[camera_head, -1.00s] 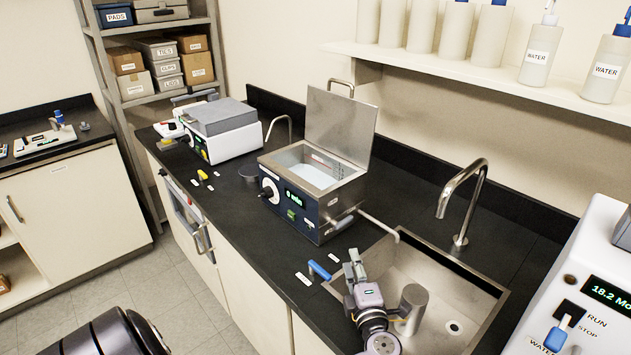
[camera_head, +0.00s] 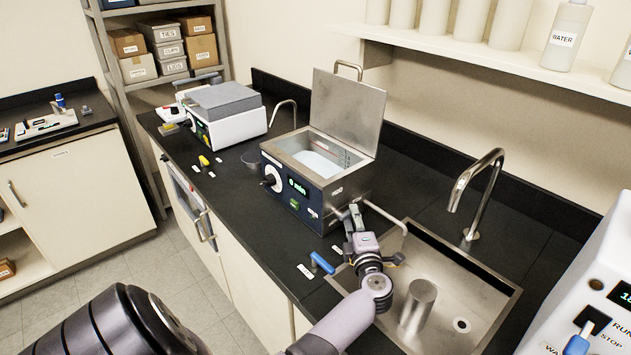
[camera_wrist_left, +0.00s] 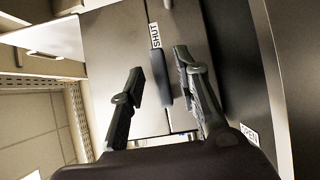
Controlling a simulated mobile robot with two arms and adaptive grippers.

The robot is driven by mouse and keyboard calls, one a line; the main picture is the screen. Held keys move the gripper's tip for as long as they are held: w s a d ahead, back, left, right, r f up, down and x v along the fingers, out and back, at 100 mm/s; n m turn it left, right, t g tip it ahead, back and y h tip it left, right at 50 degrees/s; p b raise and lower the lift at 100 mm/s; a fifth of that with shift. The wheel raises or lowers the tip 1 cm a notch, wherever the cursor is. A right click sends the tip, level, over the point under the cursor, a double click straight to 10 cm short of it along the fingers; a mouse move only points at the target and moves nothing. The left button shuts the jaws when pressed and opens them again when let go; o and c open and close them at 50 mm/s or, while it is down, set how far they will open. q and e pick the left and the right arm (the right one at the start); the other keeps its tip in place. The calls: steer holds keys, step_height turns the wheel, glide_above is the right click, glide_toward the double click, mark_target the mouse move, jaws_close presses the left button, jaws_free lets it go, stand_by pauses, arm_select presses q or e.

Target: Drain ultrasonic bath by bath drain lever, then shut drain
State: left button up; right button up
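The ultrasonic bath (camera_head: 294,205) stands on the black counter with its lid (camera_head: 347,110) raised. A pale bluish liquid surface (camera_head: 316,165) shows inside its tank. A drain pipe (camera_head: 385,214) runs from its right side towards the sink. My left gripper (camera_head: 354,212) is at that right side. In the left wrist view its fingers (camera_wrist_left: 158,62) are spread, with a dark lever (camera_wrist_left: 163,78) between them. The lever lies by a SHUT label (camera_wrist_left: 155,36); an OPEN label (camera_wrist_left: 249,134) is further off. Finger contact with the lever cannot be told. My right gripper is out of view.
A steel sink (camera_head: 480,290) with a tall tap (camera_head: 475,190) and a metal cylinder (camera_head: 418,303) lies right of the bath. A white instrument (camera_head: 590,285) is at the right edge.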

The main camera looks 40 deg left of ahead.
arm_select(q)
steer(key=shift+w+a, duration=0.45)
steer(key=shift+a, duration=0.05)
steer(key=shift+r, duration=0.1)
stand_by(0.4)
jaws_close()
stand_by(0.4)
